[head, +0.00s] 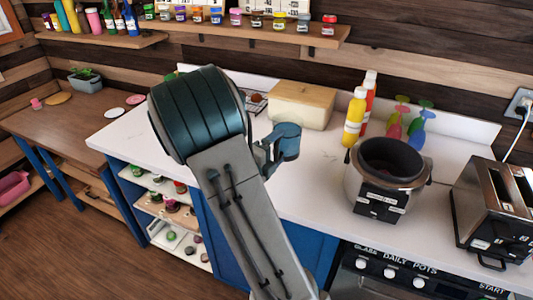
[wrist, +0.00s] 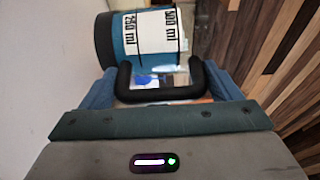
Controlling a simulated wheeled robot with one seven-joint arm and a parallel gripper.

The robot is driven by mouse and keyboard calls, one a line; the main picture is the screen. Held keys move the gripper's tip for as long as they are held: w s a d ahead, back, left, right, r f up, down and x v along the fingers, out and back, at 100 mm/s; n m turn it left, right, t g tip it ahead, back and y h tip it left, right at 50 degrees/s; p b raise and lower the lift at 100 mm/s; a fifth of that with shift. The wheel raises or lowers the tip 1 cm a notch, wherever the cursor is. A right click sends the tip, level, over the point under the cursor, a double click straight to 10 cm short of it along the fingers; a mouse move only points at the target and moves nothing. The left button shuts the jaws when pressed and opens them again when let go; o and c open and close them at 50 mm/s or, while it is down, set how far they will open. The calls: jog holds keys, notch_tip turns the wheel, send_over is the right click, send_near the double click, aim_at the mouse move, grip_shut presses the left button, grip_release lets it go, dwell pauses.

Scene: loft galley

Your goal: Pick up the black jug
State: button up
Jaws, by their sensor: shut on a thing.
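The jug (wrist: 150,38) fills the top of the wrist view. It has a blue body, a black band at its left end, a black handle (wrist: 160,97) and a white label reading 500 ml and 250 ml. My gripper (wrist: 158,85) is shut on the handle, one finger on each side of it. In the head view, the jug (head: 288,140) shows as a small blue-grey vessel over the white counter, just right of my gripper (head: 266,156). My arm hides part of the counter behind it. I cannot tell whether the jug's base touches the counter.
A cream box (head: 302,105) stands behind the jug. A yellow bottle (head: 355,118) and a red bottle (head: 370,90) stand to its right, then a cooker pot (head: 390,175) and a toaster (head: 495,210). The white counter (head: 318,165) is bare between jug and cooker.

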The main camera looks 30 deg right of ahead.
jog(key=s+d+r, duration=0.1)
jog(key=s, duration=0.1)
jog(key=s+d+r, duration=0.1)
jog(key=d+r, duration=0.1)
jog(key=shift+s+d, duration=0.15)
jog(key=shift+s, duration=0.25)
